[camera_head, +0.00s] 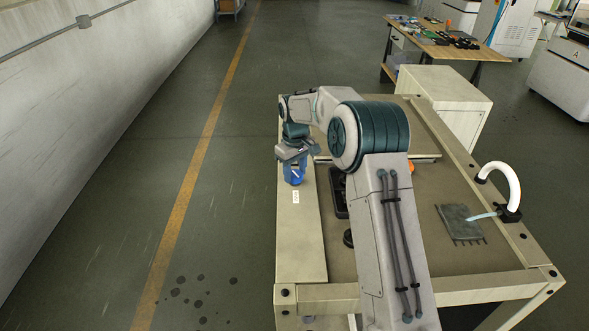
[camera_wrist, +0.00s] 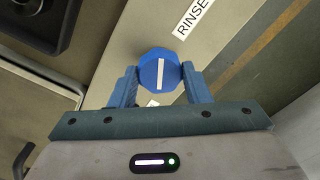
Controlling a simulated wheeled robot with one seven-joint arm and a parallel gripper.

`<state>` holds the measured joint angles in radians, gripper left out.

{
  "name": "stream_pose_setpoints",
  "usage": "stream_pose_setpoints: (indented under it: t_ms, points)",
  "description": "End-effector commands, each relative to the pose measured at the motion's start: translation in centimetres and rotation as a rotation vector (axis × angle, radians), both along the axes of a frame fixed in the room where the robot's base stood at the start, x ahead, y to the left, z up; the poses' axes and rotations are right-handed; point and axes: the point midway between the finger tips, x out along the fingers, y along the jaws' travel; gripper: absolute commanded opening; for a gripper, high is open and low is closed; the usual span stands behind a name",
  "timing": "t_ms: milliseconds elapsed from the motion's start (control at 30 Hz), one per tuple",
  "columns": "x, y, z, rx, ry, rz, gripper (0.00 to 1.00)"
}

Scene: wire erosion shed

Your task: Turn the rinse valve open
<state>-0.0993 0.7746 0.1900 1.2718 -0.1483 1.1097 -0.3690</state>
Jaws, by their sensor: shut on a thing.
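The rinse valve is a round blue knob (camera_wrist: 158,68) with a white line across its face, mounted on the beige left rail of the bench. In the wrist view its white line runs roughly along the picture's vertical. My gripper (camera_wrist: 160,84) has one blue finger on each side of the knob and is shut on it. A white label reading RINSE (camera_wrist: 194,16) lies beside the knob. In the head view the knob (camera_head: 294,174) shows below my gripper (camera_head: 293,163), with the label (camera_head: 296,197) just in front of it.
The bench (camera_head: 303,255) holds a dark tray (camera_head: 338,192) right of the rail, partly hidden by my arm. A grey plate (camera_head: 460,222) and a white curved hose (camera_head: 504,178) are at its right. Open floor with a yellow line (camera_head: 184,208) lies to the left.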

Motion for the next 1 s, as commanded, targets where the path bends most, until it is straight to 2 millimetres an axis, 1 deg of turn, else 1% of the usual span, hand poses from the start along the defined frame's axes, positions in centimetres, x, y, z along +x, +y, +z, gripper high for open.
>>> stream_pose_setpoints:
  t_ms: [700,1000]
  points:
    - [0.08,0.03,0.24,0.002,-0.004,0.677,0.20]
    - [0.08,0.03,0.20,0.001,-0.003,0.909,0.20]
